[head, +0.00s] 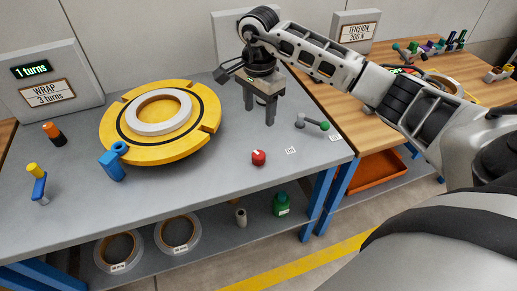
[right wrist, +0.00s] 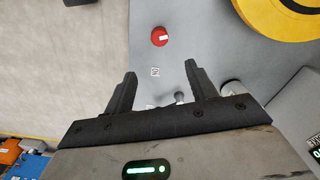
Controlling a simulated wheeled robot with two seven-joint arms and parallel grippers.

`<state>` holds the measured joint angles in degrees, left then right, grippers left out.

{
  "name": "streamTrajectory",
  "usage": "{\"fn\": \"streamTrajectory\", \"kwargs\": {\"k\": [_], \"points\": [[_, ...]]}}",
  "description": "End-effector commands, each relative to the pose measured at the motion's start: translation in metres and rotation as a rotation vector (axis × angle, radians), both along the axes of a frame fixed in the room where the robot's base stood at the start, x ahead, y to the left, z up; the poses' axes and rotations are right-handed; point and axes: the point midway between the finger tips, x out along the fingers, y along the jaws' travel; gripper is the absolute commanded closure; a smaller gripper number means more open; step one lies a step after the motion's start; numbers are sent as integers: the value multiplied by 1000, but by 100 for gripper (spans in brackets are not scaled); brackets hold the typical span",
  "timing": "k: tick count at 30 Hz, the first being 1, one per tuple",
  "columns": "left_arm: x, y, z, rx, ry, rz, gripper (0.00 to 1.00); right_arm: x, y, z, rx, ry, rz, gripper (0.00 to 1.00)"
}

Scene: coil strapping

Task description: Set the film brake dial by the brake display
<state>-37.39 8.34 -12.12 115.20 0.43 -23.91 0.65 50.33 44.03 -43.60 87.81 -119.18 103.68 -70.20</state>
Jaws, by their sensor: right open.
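A small red dial (head: 258,158) with a pale mark on top sits on the grey table right of the yellow turntable. It also shows in the right wrist view (right wrist: 160,36), beyond the fingertips. My right gripper (head: 260,111) is open and empty above the table, behind the dial and apart from it. In the right wrist view its two fingers (right wrist: 160,73) stand wide apart. A grey panel (head: 228,30) behind my right arm is mostly covered, and its face cannot be read. In the right wrist view a panel with green digits (right wrist: 316,155) is cut off at the edge. My left gripper is out of view.
The yellow turntable (head: 112,140) carries a white ring. A display (head: 50,80) reads "1 turns" and "WRAP 3 turns". A grey-and-green handle (head: 312,123) lies right of the dial. A blue post (head: 113,165) stands at the turntable.

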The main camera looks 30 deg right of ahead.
Motion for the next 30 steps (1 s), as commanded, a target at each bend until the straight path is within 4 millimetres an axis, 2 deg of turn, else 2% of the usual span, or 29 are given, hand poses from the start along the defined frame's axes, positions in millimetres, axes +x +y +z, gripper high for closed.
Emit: {"fn": "streamTrajectory", "kwargs": {"k": [9,18,24,30], "points": [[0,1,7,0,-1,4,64,-2,2,-63,7,7,-1,44],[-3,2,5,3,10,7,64,-2,3,-124,8,5,0,44],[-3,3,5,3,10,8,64,-1,3,-147,8,2,0,44],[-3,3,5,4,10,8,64,-1,2,-153,8,0,1,44]]}}
